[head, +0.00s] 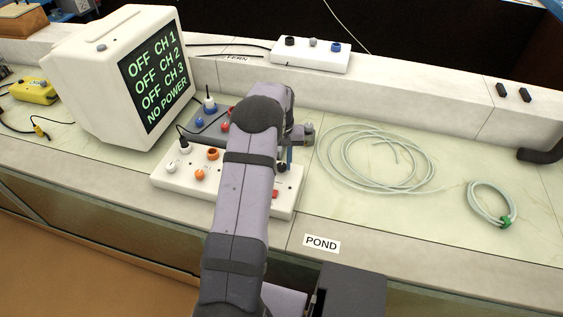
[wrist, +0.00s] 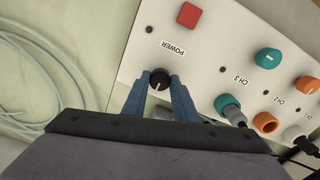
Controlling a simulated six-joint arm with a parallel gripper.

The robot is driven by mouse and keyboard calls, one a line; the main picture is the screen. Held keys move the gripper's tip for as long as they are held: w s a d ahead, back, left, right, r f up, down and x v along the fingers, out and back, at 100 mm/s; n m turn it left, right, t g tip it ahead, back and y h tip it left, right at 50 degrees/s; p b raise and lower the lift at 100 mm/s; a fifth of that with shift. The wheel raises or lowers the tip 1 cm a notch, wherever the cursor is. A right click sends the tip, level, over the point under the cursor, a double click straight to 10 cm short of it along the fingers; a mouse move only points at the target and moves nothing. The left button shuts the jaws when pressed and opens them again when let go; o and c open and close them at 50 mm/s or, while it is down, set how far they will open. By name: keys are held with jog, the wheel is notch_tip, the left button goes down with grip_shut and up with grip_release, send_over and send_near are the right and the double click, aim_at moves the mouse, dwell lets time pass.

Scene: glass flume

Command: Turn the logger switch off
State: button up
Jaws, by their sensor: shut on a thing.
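The logger box (head: 178,184) is a white panel on the bench, largely covered by my arm in the head view; its panel also shows in the wrist view (wrist: 210,60). A small black knob (wrist: 159,79) with a white pointer line stands beside the POWER label (wrist: 173,49). My gripper (wrist: 159,86) is shut on this knob, one blue finger on each side. In the head view the dark knob (head: 282,167) shows just below my blue fingers. The white monitor (head: 100,75) reads OFF for CH 1, CH 2 and CH 3, and NO POWER.
A red square (wrist: 189,15) is on the panel. A teal knob (wrist: 267,58), an orange knob (wrist: 305,85) and a plug in a teal socket (wrist: 230,106) are to the right. Coiled clear tubing (head: 375,160) lies right of my gripper. A POND label (head: 321,243) marks the front ledge.

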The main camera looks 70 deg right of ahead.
aim_at(282, 165)
jog(key=shift+d+r, duration=0.1)
jog(key=o, duration=1)
jog(key=shift+o, duration=0.2)
jog(key=shift+r+b, duration=1)
jog(key=shift+r, duration=2.65)
